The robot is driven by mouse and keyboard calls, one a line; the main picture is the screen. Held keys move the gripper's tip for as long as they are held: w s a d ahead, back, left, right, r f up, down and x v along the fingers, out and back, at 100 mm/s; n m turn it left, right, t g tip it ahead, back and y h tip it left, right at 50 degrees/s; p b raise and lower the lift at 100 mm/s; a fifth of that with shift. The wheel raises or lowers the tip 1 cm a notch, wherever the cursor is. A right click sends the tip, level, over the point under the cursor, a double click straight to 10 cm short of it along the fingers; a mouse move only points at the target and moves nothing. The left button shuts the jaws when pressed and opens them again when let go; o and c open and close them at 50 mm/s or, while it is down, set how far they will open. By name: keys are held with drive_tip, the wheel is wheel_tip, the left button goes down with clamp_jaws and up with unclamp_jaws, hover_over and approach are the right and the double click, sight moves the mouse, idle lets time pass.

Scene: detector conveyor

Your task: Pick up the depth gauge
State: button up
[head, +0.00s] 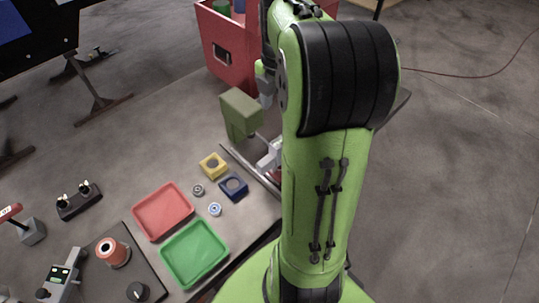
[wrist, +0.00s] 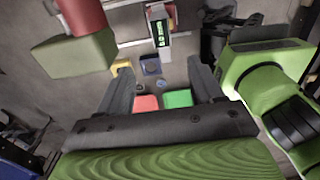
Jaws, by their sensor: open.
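A pale upright instrument with a dark display and green digits (wrist: 160,28), which appears to be the depth gauge, stands at the top centre of the wrist view, by the metal rails. In the head view a pale grey part (head: 268,158) beside the rails, partly hidden by my arm, may be the same thing. My gripper (wrist: 160,66) is open and empty. Its two dark fingers point toward the instrument and stand apart from it. In the head view my arm hides most of the gripper.
An olive block (head: 240,108) stands left of my arm. A yellow block (head: 213,165), a blue block (head: 233,186), a red tray (head: 163,211) and a green tray (head: 195,252) lie on the bench. Another instrument with a green display (head: 61,277) stands front left. A red bin (head: 225,55) is behind.

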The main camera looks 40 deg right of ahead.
hover_over(277, 143)
drive_tip(key=f, duration=0.4)
drive_tip(key=f+b, duration=0.1)
drive_tip(key=f, duration=0.1)
drive_tip(key=shift+w+f, duration=0.2)
drive_tip(key=shift+w, duration=0.05)
drive_tip(key=f, duration=0.5)
drive_tip(key=shift+s+a, duration=0.15)
drive_tip(key=shift+s, duration=0.2)
drive_tip(key=shift+w+f+b, duration=0.1)
drive_tip(key=shift+f+b, duration=0.2)
drive_tip(key=shift+f, duration=0.1)
drive_tip(key=shift+r, duration=0.1)
clamp_jaws()
